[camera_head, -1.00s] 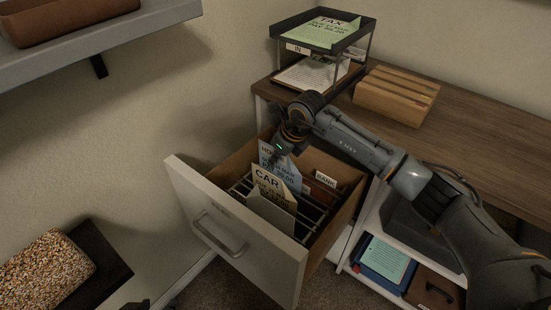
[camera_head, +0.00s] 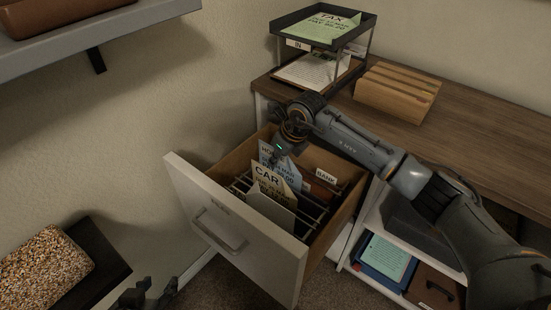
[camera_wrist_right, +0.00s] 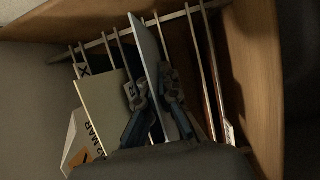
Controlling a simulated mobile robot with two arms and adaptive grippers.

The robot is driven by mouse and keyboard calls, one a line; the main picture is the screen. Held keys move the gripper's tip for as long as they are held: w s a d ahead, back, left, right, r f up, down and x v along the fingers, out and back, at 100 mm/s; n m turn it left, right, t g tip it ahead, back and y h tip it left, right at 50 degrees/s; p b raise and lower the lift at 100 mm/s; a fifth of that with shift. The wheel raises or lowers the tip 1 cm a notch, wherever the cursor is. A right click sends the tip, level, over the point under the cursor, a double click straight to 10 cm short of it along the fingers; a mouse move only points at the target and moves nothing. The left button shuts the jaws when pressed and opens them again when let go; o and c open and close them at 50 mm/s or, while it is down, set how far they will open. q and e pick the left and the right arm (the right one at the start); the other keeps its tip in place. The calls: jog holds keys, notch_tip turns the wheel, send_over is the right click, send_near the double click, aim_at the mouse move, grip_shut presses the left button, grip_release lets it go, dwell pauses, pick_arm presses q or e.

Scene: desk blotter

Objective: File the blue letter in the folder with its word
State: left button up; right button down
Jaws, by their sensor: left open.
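The blue letter (camera_head: 268,156) stands upright in the open drawer (camera_head: 236,226), with a heading beginning "HO" partly covered by my arm. In the right wrist view the blue letter (camera_wrist_right: 150,62) passes between the two fingers of my right gripper (camera_wrist_right: 153,96). The fingertips stand apart on either side of it. In the head view my right gripper (camera_head: 285,156) is over the drawer, its tips largely hidden. A folder tag reads BANK (camera_head: 326,176); other tags are hidden or unreadable. My left gripper (camera_head: 146,293) is open and empty at the bottom edge, left of the drawer.
A cream letter headed CAR (camera_head: 270,184) stands in front of the blue one. Wire dividers (camera_head: 309,218) cross the drawer. A two-tier tray (camera_head: 287,34) with letters and a wooden sorter (camera_head: 397,93) stand on the desk. A shelf (camera_head: 100,28) juts from the left wall.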

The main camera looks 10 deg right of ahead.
dwell(0.3)
jog(key=c, duration=1.4)
grip_release()
jog(key=shift+c, duration=0.2)
jog(key=v, duration=1.2)
